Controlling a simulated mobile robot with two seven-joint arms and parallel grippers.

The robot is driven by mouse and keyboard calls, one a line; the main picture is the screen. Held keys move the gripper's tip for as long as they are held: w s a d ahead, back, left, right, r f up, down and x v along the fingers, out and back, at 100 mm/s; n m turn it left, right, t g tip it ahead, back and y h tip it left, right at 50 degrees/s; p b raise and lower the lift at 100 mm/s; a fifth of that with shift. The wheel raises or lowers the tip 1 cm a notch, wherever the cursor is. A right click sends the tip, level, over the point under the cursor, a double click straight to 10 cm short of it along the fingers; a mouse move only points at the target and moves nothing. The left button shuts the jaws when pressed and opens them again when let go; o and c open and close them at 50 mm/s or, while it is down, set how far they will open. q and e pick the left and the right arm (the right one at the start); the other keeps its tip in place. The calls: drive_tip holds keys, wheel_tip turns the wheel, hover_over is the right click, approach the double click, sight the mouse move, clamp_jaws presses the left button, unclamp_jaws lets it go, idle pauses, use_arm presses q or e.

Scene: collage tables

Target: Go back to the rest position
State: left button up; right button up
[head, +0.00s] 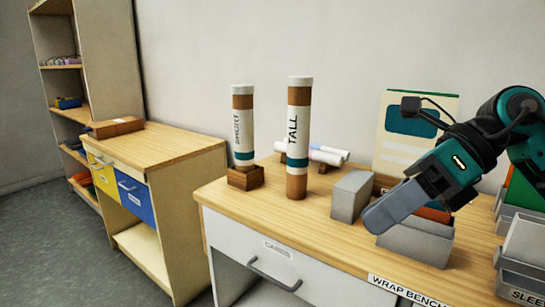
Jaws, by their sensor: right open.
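My right gripper (385,212) comes in from the right over the wrap bench, with its grey finger pointing down and left. It is open, and I see nothing held in it. It overlaps a grey bin (418,242) in the picture; I cannot tell the gap between them. A tall tube marked TALL (298,140) stands upright on the bench, left of the gripper and apart from it. A shorter tube (243,130) stands upright in a wooden holder (245,178). My left gripper is not in view.
The wrap bench (265,208) has a grey box (350,195) near the gripper and white rolls (325,155) behind. More bins (525,245) stand at the right. A second cabinet (175,150) bears a brown box (115,127). Shelves (100,60) stand far left. Floor shows at lower left.

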drive_tip(key=w+a+m+t+y+p, duration=0.1)
drive_tip(key=a+m+t+y+p, duration=0.1)
drive_tip(key=a+m+y, duration=0.8)
drive_tip(key=w+d+f+m+t+h+p, duration=0.15)
drive_tip(key=d+f+m+t+h, duration=0.35)
drive_tip(key=m+t, duration=0.5)
drive_tip(key=w+d+f+m+t+h, duration=0.25)
drive_tip(key=f+m+t, duration=0.4)
drive_tip(key=m, duration=0.55)
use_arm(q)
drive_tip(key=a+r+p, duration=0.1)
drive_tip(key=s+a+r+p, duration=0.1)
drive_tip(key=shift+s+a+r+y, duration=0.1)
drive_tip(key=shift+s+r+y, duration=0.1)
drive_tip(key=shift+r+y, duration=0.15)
use_arm(e)
drive_tip(key=s+d+f+m+g+h, duration=0.3)
drive_tip(key=s+f+m+h, duration=0.2)
drive_tip(key=f, duration=0.8)
drive_tip(key=s+d+f+m+g+h, duration=0.3)
drive_tip(key=s+f+m+h, duration=0.3)
drive_tip(key=f, duration=0.7)
drive_tip(key=s+m, duration=0.2)
drive_tip(key=s, duration=0.1)
drive_tip(key=shift+s+d+g, duration=0.15)
drive_tip(key=shift+s+g, duration=0.2)
drive_tip(key=shift+r, duration=0.1)
